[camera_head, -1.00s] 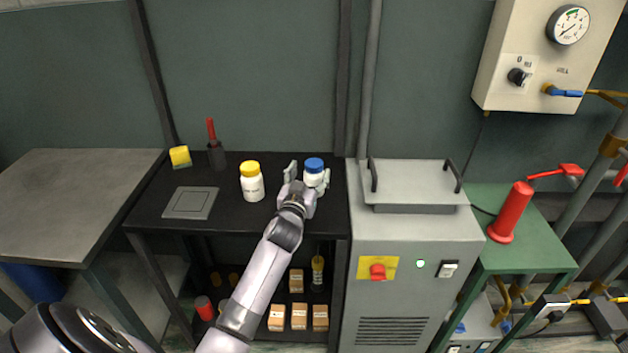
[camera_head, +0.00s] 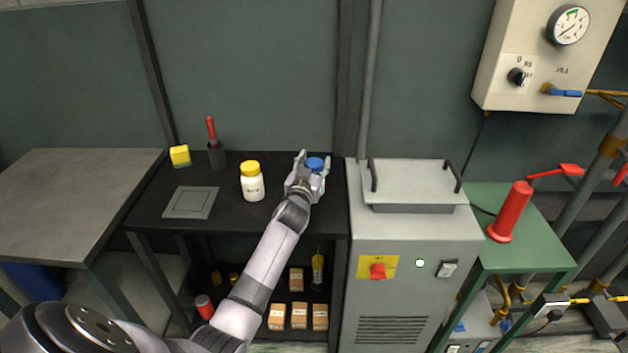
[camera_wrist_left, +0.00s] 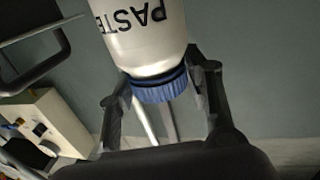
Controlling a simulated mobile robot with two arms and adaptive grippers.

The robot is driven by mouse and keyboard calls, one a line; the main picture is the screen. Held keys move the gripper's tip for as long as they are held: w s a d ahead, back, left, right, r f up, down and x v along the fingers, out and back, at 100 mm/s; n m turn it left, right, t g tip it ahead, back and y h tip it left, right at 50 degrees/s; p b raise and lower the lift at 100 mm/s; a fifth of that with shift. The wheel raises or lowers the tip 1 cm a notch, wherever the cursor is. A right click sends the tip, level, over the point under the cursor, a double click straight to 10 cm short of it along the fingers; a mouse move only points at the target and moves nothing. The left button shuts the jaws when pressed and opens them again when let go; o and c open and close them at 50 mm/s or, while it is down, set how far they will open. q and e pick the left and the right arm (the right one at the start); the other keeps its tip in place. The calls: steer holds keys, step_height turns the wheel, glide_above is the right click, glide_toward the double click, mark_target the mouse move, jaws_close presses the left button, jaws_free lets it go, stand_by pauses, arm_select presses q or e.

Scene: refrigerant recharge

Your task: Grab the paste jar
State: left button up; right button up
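The paste jar is white with a blue cap and stands upright at the right end of the black bench. In the head view its blue cap (camera_head: 315,163) shows between the fingers of my left gripper (camera_head: 314,167), which hides much of its body. In the left wrist view the paste jar (camera_wrist_left: 145,35) appears upside down, with "PASTE" on its label. The left gripper's fingers (camera_wrist_left: 160,95) stand on either side of it, close to the cap, and look open; contact is not clear. My right gripper is not in view.
A white jar with a yellow cap (camera_head: 252,182) stands left of the gripper on the black bench (camera_head: 150,205). A grey plate (camera_head: 190,202), a yellow block (camera_head: 180,156) and a red-handled tool (camera_head: 214,145) are farther left. A grey machine (camera_head: 415,240) adjoins the bench's right end.

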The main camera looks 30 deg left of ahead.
arm_select(q)
jaws_close()
stand_by(0.3)
stand_by(0.3)
